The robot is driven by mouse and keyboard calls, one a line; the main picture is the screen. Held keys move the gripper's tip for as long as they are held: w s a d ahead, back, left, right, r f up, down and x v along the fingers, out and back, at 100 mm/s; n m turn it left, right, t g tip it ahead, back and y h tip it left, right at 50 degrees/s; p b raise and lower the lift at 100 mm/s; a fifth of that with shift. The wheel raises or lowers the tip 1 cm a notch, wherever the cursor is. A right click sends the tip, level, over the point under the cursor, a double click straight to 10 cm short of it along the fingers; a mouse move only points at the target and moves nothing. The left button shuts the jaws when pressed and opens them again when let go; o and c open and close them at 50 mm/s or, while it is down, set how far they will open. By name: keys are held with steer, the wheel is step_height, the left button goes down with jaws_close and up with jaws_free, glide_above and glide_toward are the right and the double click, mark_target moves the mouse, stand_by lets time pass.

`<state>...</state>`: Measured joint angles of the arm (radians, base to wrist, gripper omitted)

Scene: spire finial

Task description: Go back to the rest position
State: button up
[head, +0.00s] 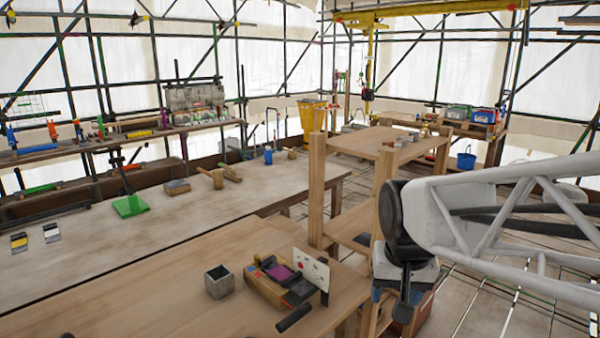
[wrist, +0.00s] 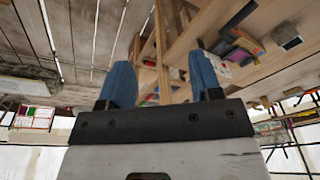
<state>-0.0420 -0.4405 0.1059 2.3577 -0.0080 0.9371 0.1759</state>
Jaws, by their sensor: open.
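My gripper (wrist: 161,68) shows in the wrist view with its two blue fingers wide apart and nothing between them. In the head view my gripper (head: 404,298) hangs at the lower right, pointing down, beside the wooden shelf unit and right of the near workbench. Its fingers are partly hidden there by the hand and wrist. My arm reaches in from the right edge of the head view. The gripper appears apart from the bench items.
The near wooden bench (head: 130,300) holds a small grey pot (head: 218,281), a box with a purple top (head: 281,277) and an upright white card (head: 311,270). The wooden shelf unit (head: 316,190) stands close to my arm. Scaffold poles surround the place. Open floor lies at right.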

steer(key=s+d+f+n, duration=0.1)
steer(key=s+d+f, duration=0.1)
steer(key=s, duration=0.9)
steer(key=shift+f+t, duration=0.15)
steer(key=shift+t, duration=0.15)
